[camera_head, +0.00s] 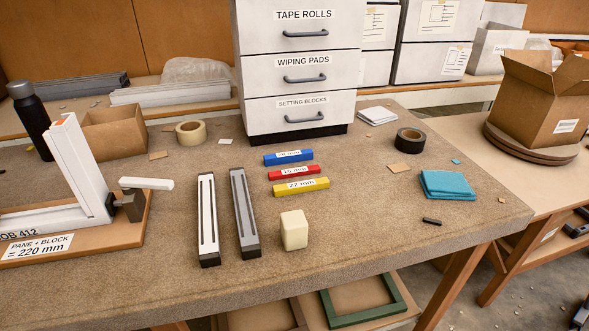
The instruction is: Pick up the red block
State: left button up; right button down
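The red block (294,173) is a thin bar with a white label that seems to read 16 mm. It lies flat on the brown workbench (400,235), between a blue block (289,157) behind it and a yellow block (301,187) in front of it. The three lie roughly parallel with narrow gaps. Neither of my grippers is in the head view.
A white drawer cabinet (262,70) stands close behind the blocks. Two slotted bars (208,220) (244,212) lie to the left, and a cream block (294,230) stands in front. A white frame corner (80,165) is at far left. A teal cloth (447,185) lies right.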

aim_at(313, 169)
jog(key=i+j, duration=0.1)
jog(key=i, duration=0.15)
jog(key=l+u, duration=0.35)
jog(key=k+l+u, duration=0.1)
jog(key=l+u, duration=0.25)
jog(key=k+l+u, duration=0.15)
jog(key=l+u, duration=0.2)
jog(key=l, duration=0.15)
